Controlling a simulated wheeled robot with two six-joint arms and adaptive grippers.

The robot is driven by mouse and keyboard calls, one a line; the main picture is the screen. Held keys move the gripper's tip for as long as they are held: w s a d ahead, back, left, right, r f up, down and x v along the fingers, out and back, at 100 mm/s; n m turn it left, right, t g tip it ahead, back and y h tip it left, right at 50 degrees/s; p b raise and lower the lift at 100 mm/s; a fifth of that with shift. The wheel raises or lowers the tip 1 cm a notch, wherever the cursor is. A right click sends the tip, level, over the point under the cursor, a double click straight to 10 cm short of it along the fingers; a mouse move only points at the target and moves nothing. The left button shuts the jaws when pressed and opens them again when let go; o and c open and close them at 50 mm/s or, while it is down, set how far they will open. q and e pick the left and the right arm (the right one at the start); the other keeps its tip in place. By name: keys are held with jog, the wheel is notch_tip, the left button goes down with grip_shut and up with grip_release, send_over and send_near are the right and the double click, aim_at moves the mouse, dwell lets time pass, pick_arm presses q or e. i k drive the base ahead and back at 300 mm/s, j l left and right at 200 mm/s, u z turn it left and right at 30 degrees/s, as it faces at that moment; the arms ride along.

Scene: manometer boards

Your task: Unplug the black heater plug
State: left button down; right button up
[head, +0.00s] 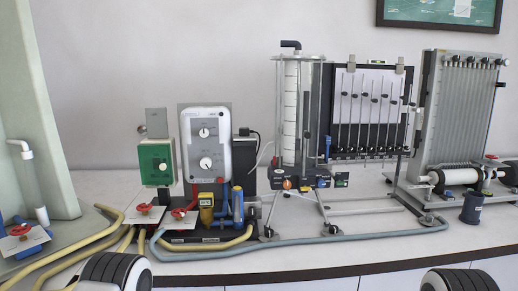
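A small black plug-like piece (246,132) sits at the top of a dark upright box (244,160), just right of the white panel with two dials (206,145). A thin pale cable (265,153) hangs to the right of it. I cannot tell for sure that this piece is the heater plug, as it is small in the picture. Only rounded black-and-white parts of my arms show at the bottom left and bottom right. Neither gripper is in view, and nothing of mine is near the plug.
A green box (156,162), red valves, a yellow device (206,208) and blue pipes crowd the area around the panel. Yellow and grey-blue hoses (330,240) run along the front. A manometer board (366,110) stands right.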

aim_at(243, 132)
jog(key=i+z, duration=0.35)
jog(key=i+j+z, duration=0.1)
jog(key=i+z, duration=0.15)
jog(key=z, duration=0.15)
